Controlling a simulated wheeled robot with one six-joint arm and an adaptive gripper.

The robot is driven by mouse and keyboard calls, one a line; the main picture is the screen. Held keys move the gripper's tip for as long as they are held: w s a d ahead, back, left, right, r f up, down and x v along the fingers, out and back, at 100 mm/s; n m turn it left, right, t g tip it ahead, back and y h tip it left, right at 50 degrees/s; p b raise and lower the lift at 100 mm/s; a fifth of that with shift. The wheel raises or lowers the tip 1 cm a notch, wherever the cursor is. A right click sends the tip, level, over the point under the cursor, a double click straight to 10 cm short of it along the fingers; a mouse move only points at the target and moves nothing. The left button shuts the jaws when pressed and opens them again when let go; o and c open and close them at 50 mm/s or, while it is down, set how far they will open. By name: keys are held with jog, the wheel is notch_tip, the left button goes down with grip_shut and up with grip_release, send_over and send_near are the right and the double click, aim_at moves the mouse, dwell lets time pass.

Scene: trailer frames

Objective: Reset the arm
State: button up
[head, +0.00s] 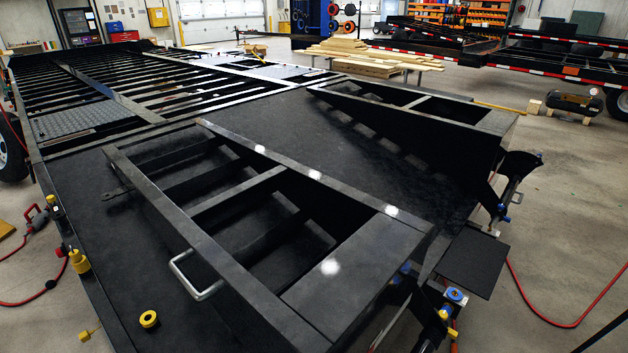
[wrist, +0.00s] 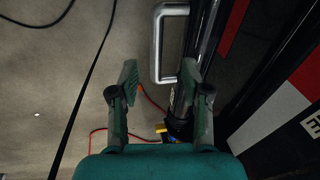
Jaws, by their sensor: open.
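My gripper (wrist: 160,80) shows in the wrist view with its two green-grey fingers spread apart and nothing between them. Beyond the fingertips, a bent metal handle (wrist: 157,45) is fixed to a dark rail. The concrete floor lies below. In the head view my gripper and arm do not show. There, a silver handle (head: 196,278) sits on the side of a black ramp frame (head: 250,185) on the trailer (head: 70,185). I cannot tell whether the two handles are the same one.
A red and white striped strip (wrist: 265,115) runs along the right of the wrist view. Yellow-capped fittings (head: 79,262) and red hoses (head: 572,322) lie near the trailer's sides. Stacked lumber (head: 365,55) stands behind. Open floor (head: 565,190) shows at the right.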

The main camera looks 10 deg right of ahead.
jog(key=s+a+r+n+t+h, duration=0.1)
jog(key=s+a+r+n+t, duration=0.15)
jog(key=s+a, duration=0.5)
jog(key=s+a+r+n+t+h, duration=0.1)
jog(key=s+a+r+n+t, duration=0.2)
jog(key=s+a, duration=0.5)
jog(key=s+a+r+n+t, duration=0.1)
jog(key=s+r, duration=0.3)
jog(key=r, duration=0.5)
jog(key=s+a+r+n+t+y, duration=0.1)
jog(key=s+r+t, duration=0.2)
jog(key=r, duration=0.6)
jog(key=s+a+r+n+t, duration=0.2)
jog(key=s+r, duration=0.3)
jog(key=r, duration=0.4)
jog(key=shift+s+r+t, duration=0.2)
jog(key=shift+s+t, duration=0.2)
jog(key=shift+t, duration=0.05)
jog(key=shift+a, duration=0.1)
